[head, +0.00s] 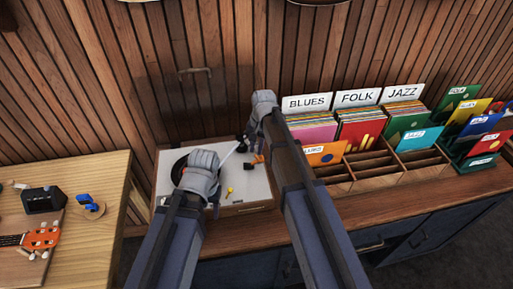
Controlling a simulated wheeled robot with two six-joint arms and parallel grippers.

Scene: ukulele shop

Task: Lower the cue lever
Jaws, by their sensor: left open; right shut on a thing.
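A pale record player (258,190) sits on the wooden counter with a black record (179,170) at its left. A thin silver tonearm (229,153) slants between my grippers. My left gripper (203,172) is open over the record and hides part of it. My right gripper (254,146) points down at the back right of the player. It is shut on a small part beside the tonearm's base, by its place the cue lever, which is mostly hidden. Small orange and black pieces show there. A yellow knob (230,190) stands near the player's front.
Record bins with BLUES, FOLK and JAZZ cards (358,98) stand right of the player, and a green rack (474,160) farther right. A light wooden table (95,235) at the left holds a ukulele (40,238) and a dark box (42,199). A slatted wall rises behind.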

